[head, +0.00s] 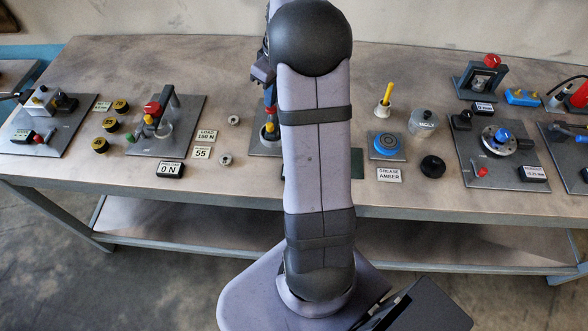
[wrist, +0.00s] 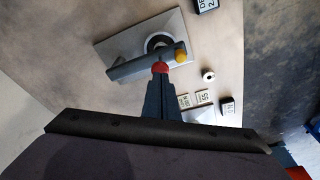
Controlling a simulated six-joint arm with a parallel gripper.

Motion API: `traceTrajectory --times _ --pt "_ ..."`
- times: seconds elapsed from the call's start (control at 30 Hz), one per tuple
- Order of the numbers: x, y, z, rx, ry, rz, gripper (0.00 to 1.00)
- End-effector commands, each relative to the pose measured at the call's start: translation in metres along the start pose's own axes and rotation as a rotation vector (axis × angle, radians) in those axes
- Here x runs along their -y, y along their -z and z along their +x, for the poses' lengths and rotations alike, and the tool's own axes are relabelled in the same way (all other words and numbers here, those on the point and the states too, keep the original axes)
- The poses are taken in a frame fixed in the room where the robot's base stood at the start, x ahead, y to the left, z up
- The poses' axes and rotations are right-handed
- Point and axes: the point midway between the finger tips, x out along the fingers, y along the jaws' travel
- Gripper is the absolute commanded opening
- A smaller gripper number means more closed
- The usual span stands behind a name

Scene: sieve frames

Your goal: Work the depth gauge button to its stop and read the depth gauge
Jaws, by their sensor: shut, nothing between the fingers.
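In the wrist view a grey plate (wrist: 118,50) carries the depth gauge, with a grey bar (wrist: 132,66), a dark round part in a pale ring and a yellow knob (wrist: 181,52). A red button (wrist: 160,67) sits at the bar. My gripper (wrist: 160,77) is shut and empty, its fingertips right at the red button; whether they touch or press it I cannot tell. A display at the top edge (wrist: 206,4) is cut off, showing only "DE" and "2". In the head view my arm hides most of this plate (head: 259,146).
Beside the plate lie a small nut (wrist: 208,75), label cards (wrist: 205,97) and a dark display (wrist: 227,106). In the head view other fixtures stand left (head: 190,110) and right (head: 480,170), with a blue round part (head: 387,145) and a glass jar (head: 424,123) right of my arm.

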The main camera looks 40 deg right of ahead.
Motion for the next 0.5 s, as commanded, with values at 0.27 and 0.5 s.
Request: traceTrajectory --times 0.27,0.5 --pt "-0.0003 0.0007 -0.0017 -0.001 -0.001 0.0 0.0" --pt "-0.0005 0.0026 -0.0104 -0.002 -0.002 0.0 0.0"
